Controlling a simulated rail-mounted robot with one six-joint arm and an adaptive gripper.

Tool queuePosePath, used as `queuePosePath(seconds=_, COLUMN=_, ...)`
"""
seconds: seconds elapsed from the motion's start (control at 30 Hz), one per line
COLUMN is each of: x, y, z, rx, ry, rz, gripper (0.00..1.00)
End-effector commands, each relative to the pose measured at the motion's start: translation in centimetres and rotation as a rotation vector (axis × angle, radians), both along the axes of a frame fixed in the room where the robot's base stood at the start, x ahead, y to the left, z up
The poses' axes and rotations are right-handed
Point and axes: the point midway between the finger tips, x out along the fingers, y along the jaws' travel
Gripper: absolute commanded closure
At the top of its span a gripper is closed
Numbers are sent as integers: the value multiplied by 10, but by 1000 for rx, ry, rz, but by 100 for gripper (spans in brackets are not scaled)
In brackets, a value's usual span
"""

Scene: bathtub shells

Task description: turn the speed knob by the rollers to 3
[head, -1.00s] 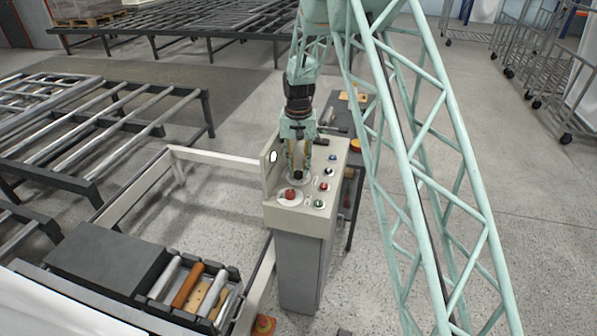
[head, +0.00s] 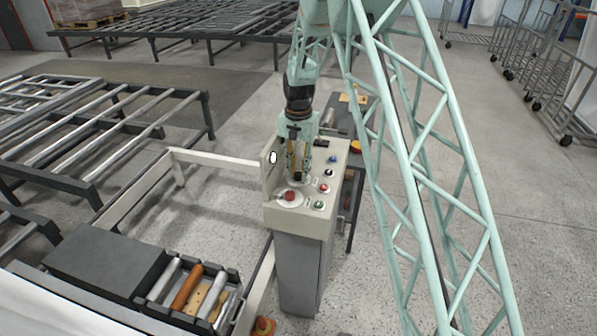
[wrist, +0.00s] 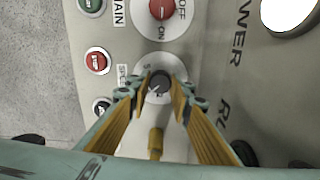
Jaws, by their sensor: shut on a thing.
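The speed knob (wrist: 159,82) is a small dark round knob on a pale dial plate, with a light mark near its lower edge in the wrist view. My gripper (wrist: 160,92) has its yellow-padded fingers on either side of the knob, shut on it. In the head view my gripper (head: 297,178) points down onto the control box (head: 285,217), and its fingers hide most of the knob. The number at the knob's mark is too small to read.
A red on/off switch (wrist: 162,8) sits close to the knob. A red stop button (wrist: 98,61), a green button (wrist: 92,4) and a black button (wrist: 102,105) line one side. The box's raised panel (head: 268,170) stands left of my gripper. Rollers (head: 187,287) lie lower left.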

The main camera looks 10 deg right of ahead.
Motion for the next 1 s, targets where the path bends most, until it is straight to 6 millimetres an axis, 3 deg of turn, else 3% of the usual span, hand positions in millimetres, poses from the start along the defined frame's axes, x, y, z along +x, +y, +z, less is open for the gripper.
queuePosePath(seconds=0.03, x=1, y=0, z=1, rx=0, ry=-2, rz=0, gripper=91)
queuePosePath(seconds=0.07, x=1, y=0, z=1, rx=0, ry=-2, rz=0, gripper=79)
queuePosePath(seconds=0.2, x=1, y=0, z=1, rx=0, ry=-1, rz=0, gripper=67)
queuePosePath(seconds=0.67, x=0, y=0, z=4, rx=0, ry=-1, rz=1, gripper=66)
queuePosePath(seconds=1.0, x=1, y=0, z=33, rx=0, ry=-2, rz=1, gripper=66)
